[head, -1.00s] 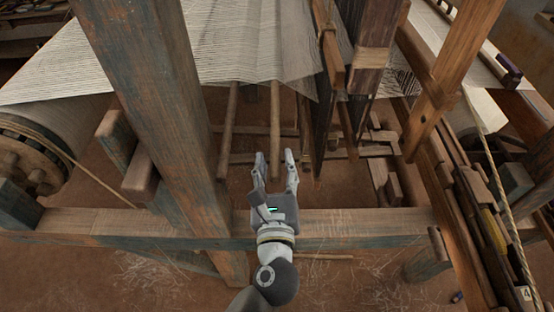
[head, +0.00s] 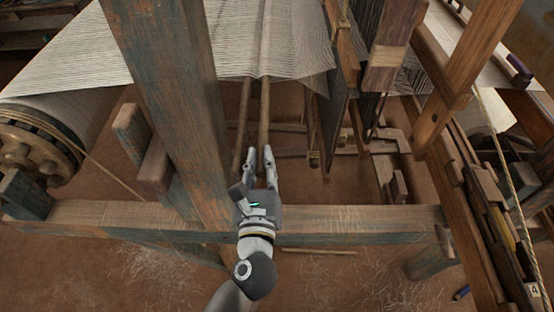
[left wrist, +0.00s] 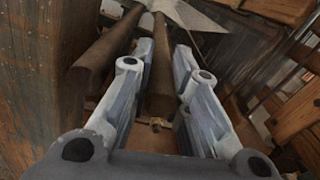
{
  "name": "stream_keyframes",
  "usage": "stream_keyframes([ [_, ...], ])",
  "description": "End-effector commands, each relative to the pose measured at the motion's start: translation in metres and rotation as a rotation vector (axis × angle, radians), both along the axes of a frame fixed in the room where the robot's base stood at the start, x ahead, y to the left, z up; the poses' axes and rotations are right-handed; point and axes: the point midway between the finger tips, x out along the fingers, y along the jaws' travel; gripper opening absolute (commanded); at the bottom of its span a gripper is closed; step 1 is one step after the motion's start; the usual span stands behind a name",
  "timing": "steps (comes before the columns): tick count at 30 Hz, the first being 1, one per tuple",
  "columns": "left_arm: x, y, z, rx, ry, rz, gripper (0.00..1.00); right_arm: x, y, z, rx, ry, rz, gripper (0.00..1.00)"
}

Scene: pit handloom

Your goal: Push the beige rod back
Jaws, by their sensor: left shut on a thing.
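Two long beige-brown rods hang side by side under the white warp sheet, beyond the front beam. The right-hand rod (head: 264,112) runs down between the fingers of my left gripper (head: 260,165), which is shut on it near its lower end. In the left wrist view this rod (left wrist: 160,68) stands between the two fingers of the gripper (left wrist: 158,105). The left-hand rod (head: 243,120) is just outside the fingers; it also shows in the left wrist view (left wrist: 105,50). My right gripper is not in view.
A thick wooden post (head: 170,80) rises close to the left of my gripper. The front beam (head: 330,220) crosses under my wrist. Dark hanging frames (head: 335,110) and wooden treadles (head: 385,165) are to the right. A cloth roll (head: 70,125) is at the left.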

Motion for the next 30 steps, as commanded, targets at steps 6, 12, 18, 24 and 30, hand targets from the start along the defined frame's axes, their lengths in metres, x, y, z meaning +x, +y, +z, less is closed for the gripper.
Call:
stream_keyframes([
  [6, 0.001, 0.012, -0.001, -0.001, 0.004, 0.014, 0.0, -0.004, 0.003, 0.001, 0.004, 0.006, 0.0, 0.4],
  [12, 0.001, 0.012, -0.001, 0.0, 0.004, 0.015, 0.25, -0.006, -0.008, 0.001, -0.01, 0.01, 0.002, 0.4],
  [18, -0.001, 0.012, -0.002, 0.0, 0.004, 0.015, 0.41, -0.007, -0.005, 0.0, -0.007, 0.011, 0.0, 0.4],
  [24, -0.023, 0.01, -0.003, -0.002, 0.008, 0.011, 0.41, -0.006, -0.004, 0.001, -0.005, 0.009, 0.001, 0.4],
  [30, -0.064, 0.009, -0.003, 0.001, 0.009, 0.008, 0.41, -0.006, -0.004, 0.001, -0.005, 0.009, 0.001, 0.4],
])
